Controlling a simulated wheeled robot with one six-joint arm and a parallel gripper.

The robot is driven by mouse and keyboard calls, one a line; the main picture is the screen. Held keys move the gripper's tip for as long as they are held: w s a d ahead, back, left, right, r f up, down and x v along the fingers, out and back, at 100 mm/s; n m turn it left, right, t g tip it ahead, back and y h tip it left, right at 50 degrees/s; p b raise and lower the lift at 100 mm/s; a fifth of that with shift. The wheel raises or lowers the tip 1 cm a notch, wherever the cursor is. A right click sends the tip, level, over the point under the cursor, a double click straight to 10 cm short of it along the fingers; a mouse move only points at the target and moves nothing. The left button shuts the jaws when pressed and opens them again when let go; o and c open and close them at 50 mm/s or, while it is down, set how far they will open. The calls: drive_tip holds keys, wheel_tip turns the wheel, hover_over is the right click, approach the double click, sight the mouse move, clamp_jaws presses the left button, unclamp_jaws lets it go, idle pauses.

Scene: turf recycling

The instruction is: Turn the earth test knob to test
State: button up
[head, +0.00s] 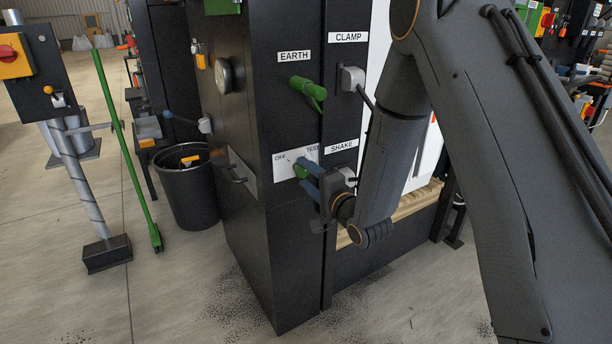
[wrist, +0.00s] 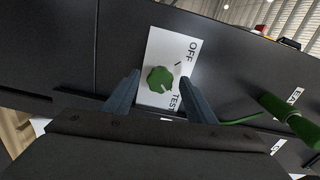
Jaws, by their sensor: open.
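The earth test knob is a green knob (wrist: 160,80) on a white plate (wrist: 172,48) marked OFF and TEST, on the front of a black cabinet. In the wrist view its white pointer line is on the side toward TEST, but I cannot tell exactly where it points. In the head view the knob (head: 301,171) is partly hidden by my gripper. My gripper (wrist: 160,92) is open, with one blue-grey finger on each side of the knob. Gaps show between the fingers and the knob. My gripper (head: 307,172) also shows in the head view, in front of the plate.
A green handle (head: 308,90) under the EARTH label (head: 294,57) sticks out above the plate. A grey lever (head: 353,79) is under CLAMP. A black bin (head: 188,187) and a green broom (head: 120,130) stand left of the cabinet (head: 270,235).

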drive_tip(key=v, duration=0.7)
drive_tip(key=shift+s+d, duration=0.15)
drive_tip(key=s+d+n+g+h+p, duration=0.3)
drive_tip(key=s+d+g+h, duration=0.1)
drive_tip(key=d, duration=0.3)
drive_tip(key=s+d+n+g+h+p, duration=0.2)
drive_tip(key=s+d+n+g+h, duration=0.1)
drive_tip(key=s+d+h, duration=0.3)
drive_tip(key=s+d+r+n+g+p, duration=0.1)
drive_tip(key=s+d+r+n+g, duration=0.1)
drive_tip(key=s, duration=0.8)
drive_tip(key=s+d+r+n+g+p, duration=0.2)
drive_tip(key=s+g, duration=0.4)
drive_tip(key=s, duration=0.4)
wheel_tip(320, 180, up, 2)
drive_tip(key=shift+d+r, duration=0.1)
drive_tip(key=shift+d, duration=0.5)
